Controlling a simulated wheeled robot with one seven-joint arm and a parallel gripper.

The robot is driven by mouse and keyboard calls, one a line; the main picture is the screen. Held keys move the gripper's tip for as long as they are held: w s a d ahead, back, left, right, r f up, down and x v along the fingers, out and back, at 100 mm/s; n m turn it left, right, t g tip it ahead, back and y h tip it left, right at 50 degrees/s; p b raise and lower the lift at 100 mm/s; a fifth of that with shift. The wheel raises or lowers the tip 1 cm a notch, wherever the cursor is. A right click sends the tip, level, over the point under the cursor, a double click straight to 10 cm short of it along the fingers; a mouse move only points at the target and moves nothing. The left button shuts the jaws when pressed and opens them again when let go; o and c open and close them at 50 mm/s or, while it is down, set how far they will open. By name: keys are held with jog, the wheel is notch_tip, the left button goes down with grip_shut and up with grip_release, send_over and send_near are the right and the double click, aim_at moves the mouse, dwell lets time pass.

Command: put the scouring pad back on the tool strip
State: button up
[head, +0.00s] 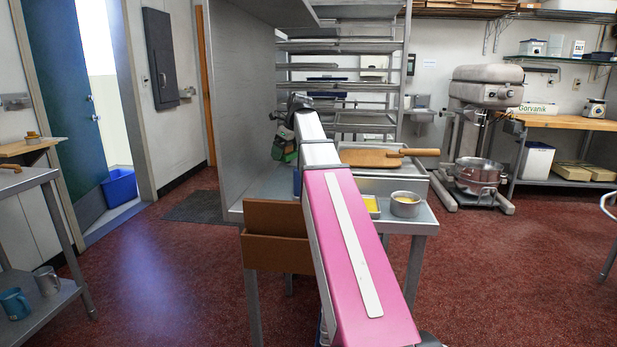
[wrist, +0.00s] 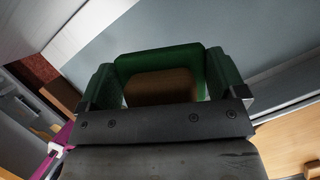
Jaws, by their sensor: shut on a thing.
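My gripper (head: 285,147) is at the far end of my arm, close to the steel side panel (head: 240,100) and above the steel table. In the wrist view its two fingers (wrist: 162,80) stand left and right of a green scouring pad (wrist: 160,58) and are shut on it. The pad shows a green edge and a darker brown face between the fingers. In the head view the pad is small and partly hidden by my wrist. I cannot make out the tool strip clearly in either view.
A tray rack (head: 403,70) stands behind.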

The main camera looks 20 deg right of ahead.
jog(key=w+d+f, duration=0.1)
jog(key=d+f, duration=0.1)
jog(key=d, duration=0.1)
jog(key=w+d+f, duration=0.1)
jog(key=d+f, duration=0.1)
jog(key=d, duration=0.1)
jog(key=w+d+f, duration=0.1)
jog(key=d+f, duration=0.1)
jog(key=d, duration=0.1)
jog(key=shift+w+d+f, duration=0.1)
jog(key=shift+w+d, duration=0.1)
jog(key=shift+d, duration=0.1)
jog(key=shift+f, duration=1.95)
jog(key=shift+f, duration=0.15)
jog(key=o, duration=0.7)
jog(key=v, duration=1.2)
